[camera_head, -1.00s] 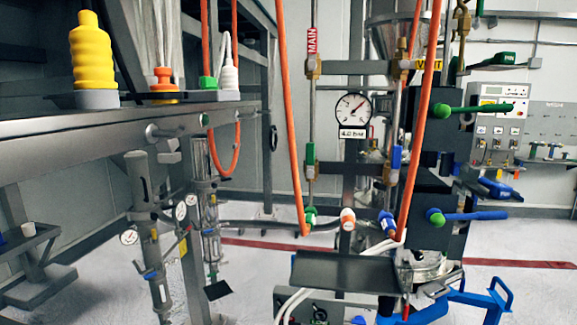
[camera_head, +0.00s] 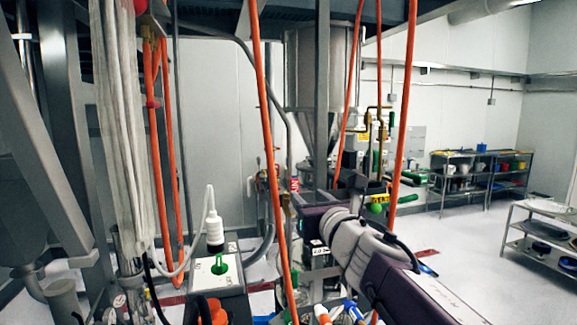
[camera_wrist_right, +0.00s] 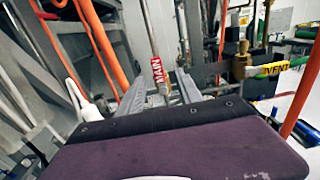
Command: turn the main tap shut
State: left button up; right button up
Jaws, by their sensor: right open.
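The red MAIN label (camera_wrist_right: 157,76) stands upright on a pipe in the right wrist view. It shows between the two grey fingers of my right gripper (camera_wrist_right: 158,90), which are spread apart with nothing seen held. I cannot tell whether the fingers touch the pipe or the tap, and the tap handle is not clear there. In the head view my right arm reaches in from the lower right. Its dark purple gripper body hides much of the pipework, and the red label (camera_head: 295,184) shows small just beyond it. My left gripper is not in view.
Orange hoses (camera_head: 268,150) hang close around my right arm. The yellow VENT label (camera_wrist_right: 273,69) with a green handle is right of the MAIN label. A white bottle (camera_head: 213,228) stands at the left. Shelves (camera_head: 480,175) stand far right, with open floor before them.

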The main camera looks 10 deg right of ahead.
aim_at(294, 188)
jog(key=w, duration=0.2)
jog(key=w+a, duration=0.1)
jog(key=w, duration=0.2)
jog(key=shift+w+a+f+b, duration=0.1)
jog(key=shift+w+a+b, duration=0.2)
jog(key=shift+a, duration=0.1)
jog(key=w, duration=0.2)
jog(key=w+d, duration=0.1)
jog(key=shift+w+f, duration=0.1)
jog(key=shift+w, duration=0.3)
jog(key=shift+w+d, duration=0.1)
jog(key=shift+d, duration=0.2)
jog(key=shift+a, duration=0.35)
jog(key=c, duration=0.3)
jog(key=shift+a, duration=0.15)
jog(key=c, duration=0.5)
jog(key=shift+d, duration=0.2)
grip_shut()
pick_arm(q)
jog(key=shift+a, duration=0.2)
